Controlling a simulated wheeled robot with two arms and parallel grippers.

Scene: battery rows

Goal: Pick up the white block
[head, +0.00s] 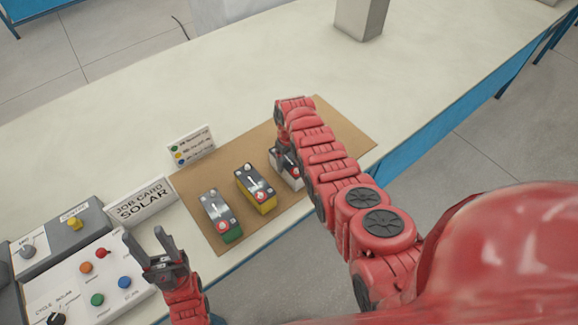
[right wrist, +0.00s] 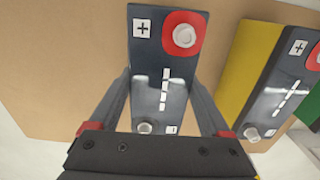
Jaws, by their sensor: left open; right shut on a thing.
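The white block (head: 291,183) is a battery with a white body and a dark grey top, at the right end of a row on the brown mat (head: 340,130). My right gripper (head: 285,158) is over it in the head view and hides much of it. In the right wrist view the block's dark top (right wrist: 161,65), with a plus mark and a red-ringed terminal, lies between the two fingers (right wrist: 160,85), which are shut on it. My left gripper (head: 143,236) is open and empty at the front left, above the edge of the control panel.
A yellow battery (head: 262,203) and a green battery (head: 231,234) stand left of the white block. A job card sign (head: 140,200), a colour legend sign (head: 193,147) and button panels (head: 88,270) are further left. The table behind the mat is mostly clear.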

